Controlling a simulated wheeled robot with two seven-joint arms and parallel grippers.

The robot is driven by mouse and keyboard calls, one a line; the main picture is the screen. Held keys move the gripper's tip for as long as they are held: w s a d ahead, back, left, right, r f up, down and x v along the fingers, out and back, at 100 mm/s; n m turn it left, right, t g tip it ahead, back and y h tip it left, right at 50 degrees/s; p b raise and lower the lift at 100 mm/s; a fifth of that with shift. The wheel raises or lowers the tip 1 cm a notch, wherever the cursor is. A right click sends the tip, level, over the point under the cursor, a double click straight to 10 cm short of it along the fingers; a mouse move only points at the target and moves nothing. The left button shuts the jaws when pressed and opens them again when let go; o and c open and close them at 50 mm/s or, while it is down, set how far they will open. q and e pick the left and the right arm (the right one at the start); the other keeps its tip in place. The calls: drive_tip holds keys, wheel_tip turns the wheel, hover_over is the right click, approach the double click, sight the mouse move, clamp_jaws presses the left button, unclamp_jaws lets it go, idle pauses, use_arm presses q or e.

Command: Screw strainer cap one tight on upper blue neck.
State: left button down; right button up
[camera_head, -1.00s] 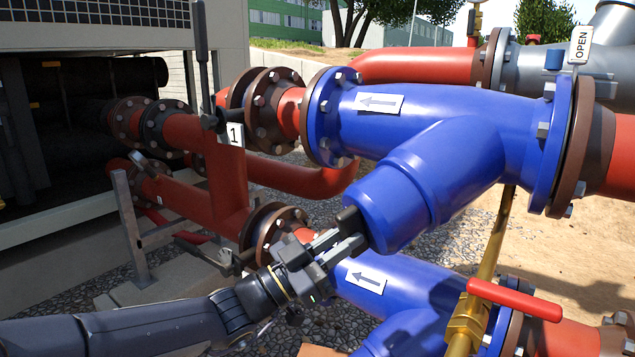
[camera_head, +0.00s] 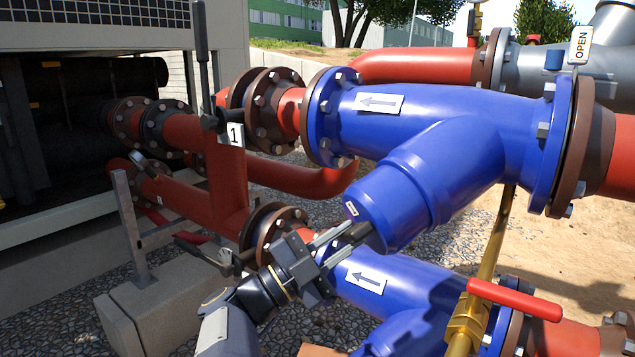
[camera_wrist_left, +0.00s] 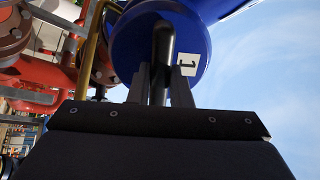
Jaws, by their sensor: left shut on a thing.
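The upper blue strainer body (camera_head: 450,115) has a neck (camera_head: 435,165) slanting down and left. Strainer cap one (camera_head: 385,208), blue and round, sits on the end of this neck. I cannot tell how tight it is. A small white label shows on its face, reading 1 in the left wrist view (camera_wrist_left: 188,64). My left gripper (camera_head: 352,234) is shut on the black bar handle (camera_wrist_left: 163,48) across the cap face. The fingers hide part of the bar. My right gripper is not in view.
A lower blue strainer (camera_head: 420,285) lies just beneath the gripper. Red pipes (camera_head: 228,175) and flanges stand to the left. A brass valve (camera_head: 468,318) with a red lever (camera_head: 514,300) stands to the right. A concrete block (camera_head: 165,305) sits on gravel.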

use_arm(q)
drive_tip(key=c, duration=0.8)
unclamp_jaws()
drive_tip(key=shift+w+f, duration=0.1)
drive_tip(key=shift+o, duration=0.2)
drive_tip(key=shift+a, duration=0.1)
